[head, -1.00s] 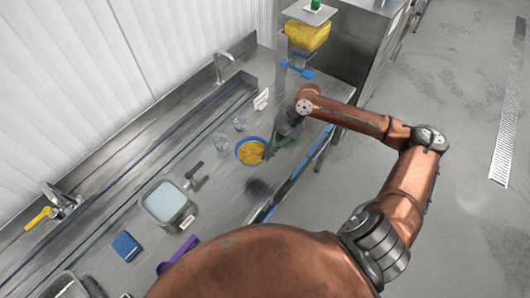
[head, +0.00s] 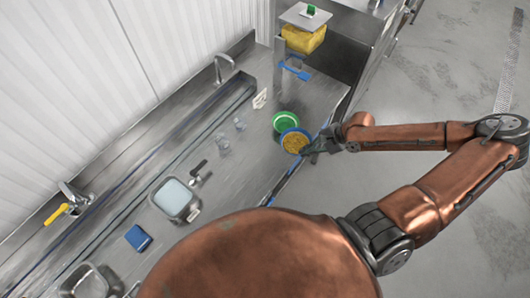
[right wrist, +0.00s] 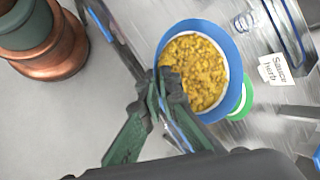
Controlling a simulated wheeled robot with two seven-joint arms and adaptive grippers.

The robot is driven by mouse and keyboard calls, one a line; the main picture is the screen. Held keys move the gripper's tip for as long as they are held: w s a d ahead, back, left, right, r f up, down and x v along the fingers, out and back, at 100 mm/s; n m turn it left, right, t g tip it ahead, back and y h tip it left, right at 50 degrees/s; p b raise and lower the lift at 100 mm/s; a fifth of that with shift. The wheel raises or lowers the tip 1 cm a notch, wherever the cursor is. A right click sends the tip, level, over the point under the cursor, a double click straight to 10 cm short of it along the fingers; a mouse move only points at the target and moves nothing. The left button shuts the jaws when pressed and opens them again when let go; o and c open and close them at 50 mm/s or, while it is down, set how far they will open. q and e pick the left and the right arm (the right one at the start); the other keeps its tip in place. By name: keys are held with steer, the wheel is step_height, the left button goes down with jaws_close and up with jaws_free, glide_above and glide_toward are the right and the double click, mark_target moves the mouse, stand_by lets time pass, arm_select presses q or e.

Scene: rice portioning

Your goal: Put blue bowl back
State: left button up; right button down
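The blue bowl (head: 283,148), filled with yellow food, is at the right front edge of the steel counter in the head view. It also shows in the right wrist view (right wrist: 228,48). My right gripper (head: 308,149) is at the bowl's right side. In the right wrist view its fingertips (right wrist: 166,88) pinch the bowl's rim. A green bowl (head: 284,121) is just behind the blue bowl and partly covered by it. I cannot tell whether the blue bowl touches the counter. My left gripper is not in view.
Two clear glasses (head: 222,146) stand left of the bowls. A grey container (head: 174,199) with pale contents, a dark-handled tool (head: 198,170) and a blue block (head: 138,238) lie farther left. A dispenser with yellow contents (head: 303,40) stands at the back.

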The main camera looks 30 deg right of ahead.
mark_target(294, 150)
steer(key=w+a, duration=0.1)
steer(key=w+a+f+b, duration=0.2)
steer(key=shift+w, duration=0.3)
steer(key=w+a+f, duration=0.1)
steer(key=w+f, duration=0.1)
steer(key=w+a+f, duration=0.4)
steer(key=shift+w+a+f, duration=0.15)
steer(key=shift+w+f, duration=0.15)
steer(key=shift+f, duration=0.05)
steer(key=shift+x, duration=0.85)
step_height(294, 150, down, 3)
steer(key=shift+r, duration=0.1)
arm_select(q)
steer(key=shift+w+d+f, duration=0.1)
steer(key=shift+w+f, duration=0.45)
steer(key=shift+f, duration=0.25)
arm_select(e)
steer(key=c, duration=2.2)
jaws_free()
steer(key=shift+o, duration=0.2)
